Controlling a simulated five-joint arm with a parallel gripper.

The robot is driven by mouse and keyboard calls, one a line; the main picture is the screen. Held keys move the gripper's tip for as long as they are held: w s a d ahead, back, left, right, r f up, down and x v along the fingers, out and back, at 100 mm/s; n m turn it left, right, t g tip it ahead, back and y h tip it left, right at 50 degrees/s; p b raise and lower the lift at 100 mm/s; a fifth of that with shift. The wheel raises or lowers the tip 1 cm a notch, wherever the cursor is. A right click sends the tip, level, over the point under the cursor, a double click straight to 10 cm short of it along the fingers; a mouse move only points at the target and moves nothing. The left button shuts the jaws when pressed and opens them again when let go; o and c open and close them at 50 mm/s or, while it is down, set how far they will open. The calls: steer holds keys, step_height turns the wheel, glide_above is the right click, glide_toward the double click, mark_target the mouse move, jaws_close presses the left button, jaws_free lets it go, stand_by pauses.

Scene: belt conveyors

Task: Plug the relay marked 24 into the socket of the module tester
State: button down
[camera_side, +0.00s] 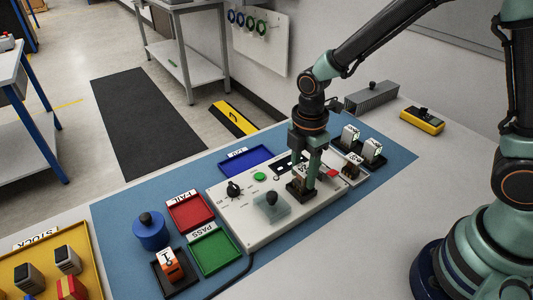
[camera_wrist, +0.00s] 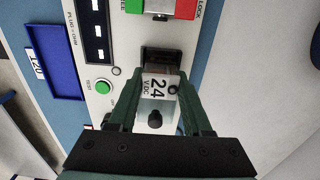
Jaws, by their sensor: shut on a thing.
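The relay marked 24 VDC (camera_wrist: 158,86) is a clear-cased block with a white label and a dark knob. My gripper (camera_wrist: 160,78) is shut on it, with one green finger on each side. The dark socket (camera_wrist: 161,54) of the module tester shows just beyond the relay in the wrist view. In the side view my gripper (camera_side: 305,180) points down over the socket (camera_side: 299,192) on the white module tester (camera_side: 278,222). The relay is mostly hidden behind the fingers there. I cannot tell whether its pins are in the socket.
Other relays (camera_side: 350,135) stand right of the tester. A green and red lock lever (camera_wrist: 160,8) lies beyond the socket. A clear cover with a knob (camera_side: 271,205) is on the tester. Blue (camera_side: 246,160), red (camera_side: 190,212) and green (camera_side: 214,250) trays lie left.

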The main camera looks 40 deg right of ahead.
steer(key=shift+f, duration=0.65)
stand_by(0.6)
jaws_free()
stand_by(0.4)
steer(key=shift+r, duration=3.8)
steer(key=s+d+r+m+t, duration=0.5)
steer(key=d+r+m, duration=0.4)
steer(key=m, duration=0.9)
step_height(320, 180, up, 3)
steer(key=shift+s+d+t, duration=0.3)
steer(key=shift+s+d, duration=0.1)
steer(key=shift+s, duration=0.45)
